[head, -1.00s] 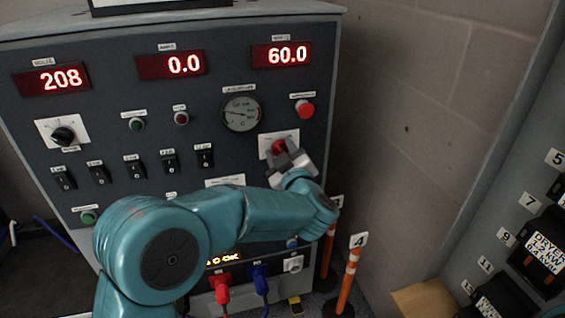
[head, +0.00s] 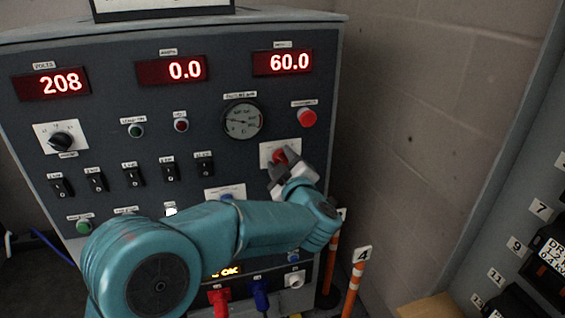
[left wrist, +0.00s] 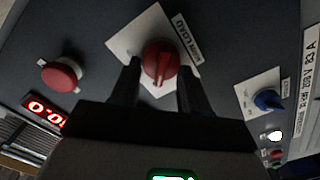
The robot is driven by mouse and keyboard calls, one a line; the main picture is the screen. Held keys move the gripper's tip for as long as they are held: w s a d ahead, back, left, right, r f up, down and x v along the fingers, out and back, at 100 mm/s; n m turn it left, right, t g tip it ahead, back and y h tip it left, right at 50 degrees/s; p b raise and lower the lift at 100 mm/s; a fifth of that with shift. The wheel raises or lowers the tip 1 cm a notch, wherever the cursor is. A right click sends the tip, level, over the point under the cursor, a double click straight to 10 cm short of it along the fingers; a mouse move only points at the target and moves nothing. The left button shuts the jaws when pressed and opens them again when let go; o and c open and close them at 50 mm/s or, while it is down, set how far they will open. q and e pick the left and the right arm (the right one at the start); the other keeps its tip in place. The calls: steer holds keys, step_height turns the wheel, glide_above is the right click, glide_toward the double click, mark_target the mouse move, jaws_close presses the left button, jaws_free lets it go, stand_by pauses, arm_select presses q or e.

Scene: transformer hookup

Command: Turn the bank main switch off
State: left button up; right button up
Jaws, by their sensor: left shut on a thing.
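The main switch is a red rotary knob (head: 280,156) on a white plate at the right of the grey panel, below the round gauge. In the left wrist view the red knob (left wrist: 160,62) sits beside a label reading MAIN LOAD, with its ridge running between the two dark fingers. My left gripper (head: 287,167) is shut on the knob, one finger on each side; its fingers also show in the left wrist view (left wrist: 159,82). The gripper partly covers the knob in the head view. My right gripper is not in view.
A red mushroom button (head: 307,118) is just above the knob. A blue knob (left wrist: 268,100) is to its right in the wrist view. Displays read 208, 0.0 and 60.0. Black rocker switches (head: 134,174) line the left. An orange-striped post (head: 353,285) stands at lower right.

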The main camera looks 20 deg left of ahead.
arm_select(q)
steer(key=o, duration=1)
steer(key=shift+o, duration=0.2)
steer(key=shift+s, duration=0.1)
steer(key=v, duration=1.6)
steer(key=shift+s+d, duration=0.1)
